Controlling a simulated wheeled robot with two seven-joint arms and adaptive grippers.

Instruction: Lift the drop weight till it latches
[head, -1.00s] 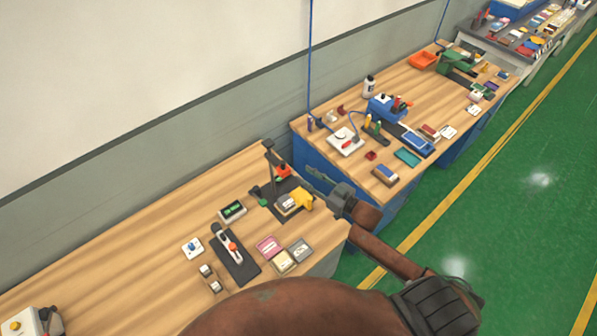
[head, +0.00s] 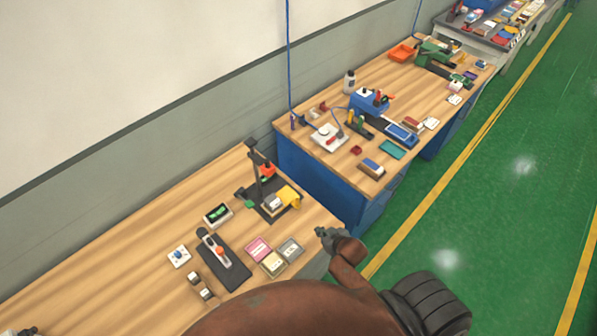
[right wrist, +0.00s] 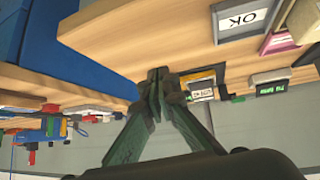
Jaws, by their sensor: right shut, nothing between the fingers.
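The drop tester is a dark upright column (head: 254,155) on a black base (head: 268,211) near the right end of the near bench. An orange-red piece (head: 267,170), which looks like the drop weight, sits beside the column above the base; whether it is latched cannot be told. A yellow part (head: 288,196) and a light grey block stand below it. My right gripper (head: 322,234) is shut and empty by the bench's right edge, apart from the tester. Its closed fingertips (right wrist: 157,78) show in the right wrist view, with the yellow part behind. My left gripper is out of view.
Pink (head: 258,249), cream (head: 272,263) and grey trays lie in front of the tester. A green-lit display (head: 217,214) and a black fixture (head: 222,261) stand to the left. A blue bench (head: 330,180) with tools stands beyond a narrow gap.

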